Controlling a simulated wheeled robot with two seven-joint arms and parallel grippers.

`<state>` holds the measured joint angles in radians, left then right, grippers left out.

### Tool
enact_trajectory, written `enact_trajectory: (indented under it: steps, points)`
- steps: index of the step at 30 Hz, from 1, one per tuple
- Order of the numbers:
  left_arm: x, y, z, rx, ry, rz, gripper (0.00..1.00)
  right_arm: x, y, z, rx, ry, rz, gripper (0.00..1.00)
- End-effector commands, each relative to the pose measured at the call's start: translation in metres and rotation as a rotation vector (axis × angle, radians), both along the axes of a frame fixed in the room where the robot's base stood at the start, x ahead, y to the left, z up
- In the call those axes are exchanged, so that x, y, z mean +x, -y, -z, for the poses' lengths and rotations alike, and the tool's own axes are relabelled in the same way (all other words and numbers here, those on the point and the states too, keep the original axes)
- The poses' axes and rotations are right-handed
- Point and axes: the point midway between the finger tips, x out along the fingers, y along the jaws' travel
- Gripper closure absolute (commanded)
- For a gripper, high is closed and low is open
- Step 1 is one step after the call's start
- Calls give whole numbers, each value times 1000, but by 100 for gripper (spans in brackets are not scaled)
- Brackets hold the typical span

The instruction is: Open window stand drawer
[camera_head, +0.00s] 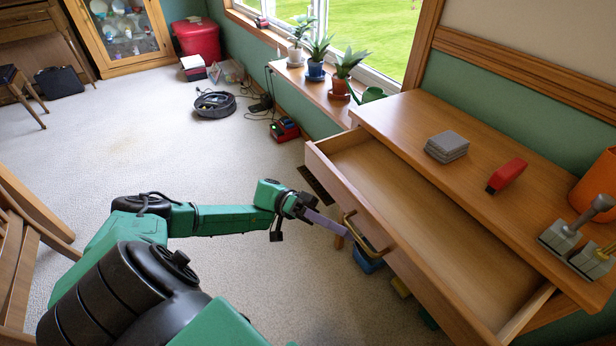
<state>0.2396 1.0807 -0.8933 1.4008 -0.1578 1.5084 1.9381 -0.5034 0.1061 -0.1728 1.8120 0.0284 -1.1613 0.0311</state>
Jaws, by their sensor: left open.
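The window stand (480,154) is a wooden piece on the right, against the green wall under the window. Its drawer (430,212) is pulled well out, and its bare inside shows empty. A brass-coloured handle (366,234) is on the drawer front. My left gripper (326,222) is open, with its fingers just left of the handle. I cannot tell whether a finger touches the handle. My right gripper is not in view.
On the stand top are grey stacked squares (447,146), a red object (507,175), an orange pot (597,190) and metal weights (560,238). Potted plants (345,72) line the sill. A blue bin (368,260) sits below the drawer. Carpet at left is mostly clear.

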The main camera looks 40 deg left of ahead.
Motion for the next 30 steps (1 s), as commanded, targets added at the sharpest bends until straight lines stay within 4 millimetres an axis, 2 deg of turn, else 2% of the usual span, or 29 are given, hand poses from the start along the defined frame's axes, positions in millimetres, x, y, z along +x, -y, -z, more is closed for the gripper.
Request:
enact_trajectory:
  steps: [6, 9, 12, 16, 30]
  points:
    - [3, -56, 16, 3, 1, -5, 58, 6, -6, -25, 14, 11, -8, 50]
    - [3, -77, 20, 2, 1, -4, 58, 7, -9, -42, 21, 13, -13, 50]
    - [3, -89, 21, 1, 2, -1, 58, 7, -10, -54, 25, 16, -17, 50]
    - [3, -93, 20, -1, 1, 0, 58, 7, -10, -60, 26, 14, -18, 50]
    - [3, -92, 20, 0, 0, 0, 58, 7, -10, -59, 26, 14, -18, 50]
